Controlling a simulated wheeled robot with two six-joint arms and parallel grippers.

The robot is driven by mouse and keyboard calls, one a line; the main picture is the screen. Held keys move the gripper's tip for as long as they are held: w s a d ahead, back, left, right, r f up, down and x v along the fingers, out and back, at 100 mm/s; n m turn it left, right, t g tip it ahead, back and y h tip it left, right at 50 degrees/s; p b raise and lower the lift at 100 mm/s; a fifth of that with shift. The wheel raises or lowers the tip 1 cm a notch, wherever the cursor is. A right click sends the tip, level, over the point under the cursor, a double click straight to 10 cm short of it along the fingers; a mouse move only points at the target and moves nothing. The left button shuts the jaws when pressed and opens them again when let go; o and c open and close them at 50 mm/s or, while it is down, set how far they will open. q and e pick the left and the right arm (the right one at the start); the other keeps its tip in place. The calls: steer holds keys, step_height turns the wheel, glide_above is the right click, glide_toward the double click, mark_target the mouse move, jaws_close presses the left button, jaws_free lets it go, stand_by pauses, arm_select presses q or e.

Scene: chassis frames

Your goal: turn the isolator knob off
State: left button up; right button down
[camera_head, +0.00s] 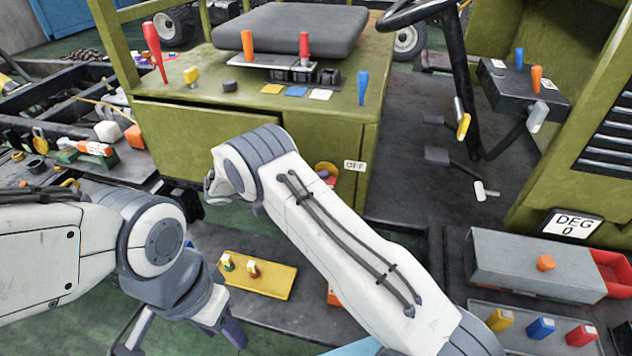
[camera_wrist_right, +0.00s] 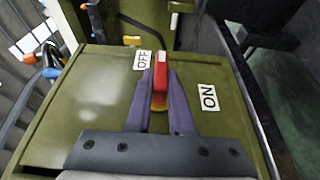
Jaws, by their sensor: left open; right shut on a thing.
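The isolator knob (camera_wrist_right: 159,78) has a red handle with a pale mark at its upper end and yellow at its lower end. In the right wrist view it stands between the fingers of my right gripper (camera_wrist_right: 161,80), which is shut on it. The OFF label (camera_wrist_right: 142,60) is just left of the knob's marked end; the ON label (camera_wrist_right: 208,97) is to the right. In the head view the knob (camera_head: 326,170) shows partly behind my right arm, and my right gripper is hidden. My left gripper (camera_head: 187,335) is open and empty, low at the left.
The green cabinet (camera_head: 320,135) carries the knob on its front, below several coloured levers and a grey seat (camera_head: 290,28). A yellow plate (camera_head: 275,282) with small parts lies below. A grey box (camera_head: 540,262) and red bin (camera_head: 612,272) stand at the right.

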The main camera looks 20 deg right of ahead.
stand_by(0.4)
steer(key=c, duration=0.8)
jaws_free()
